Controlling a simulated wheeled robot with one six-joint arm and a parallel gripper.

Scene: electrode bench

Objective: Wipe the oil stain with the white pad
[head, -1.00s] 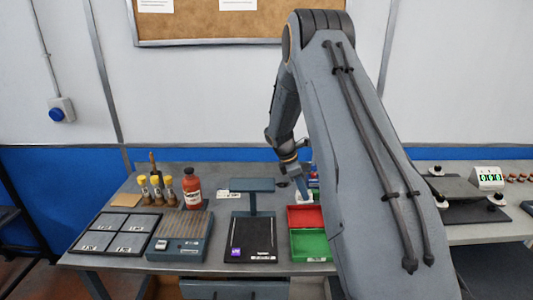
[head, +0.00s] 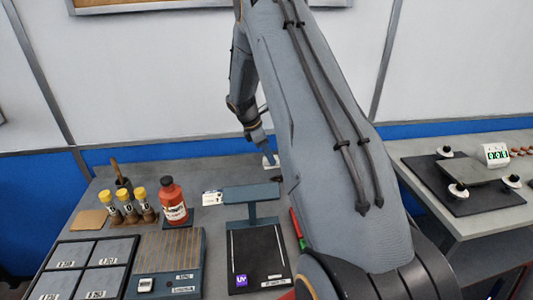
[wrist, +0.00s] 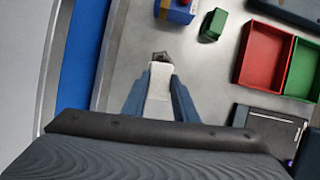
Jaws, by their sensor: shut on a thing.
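My gripper (wrist: 159,92) is shut on the white pad (wrist: 159,78) in the wrist view, with a blue finger on each side of it. The pad points toward the grey bench top. A small brownish-dark patch (wrist: 160,56) shows right at the pad's far end; I cannot tell whether it is the oil stain or whether the pad touches it. In the head view my gripper (head: 265,150) points down over the back of the bench, behind the dark stand, with a bit of the pad (head: 269,161) showing. My arm hides the bench to its right.
In the wrist view a blue box (wrist: 178,13), a green block (wrist: 214,25), and red (wrist: 244,54) and green (wrist: 291,73) bins lie nearby. In the head view the dark stand (head: 251,193), red bottle (head: 173,198) and yellow-capped vials stand left. Bare bench surrounds the pad.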

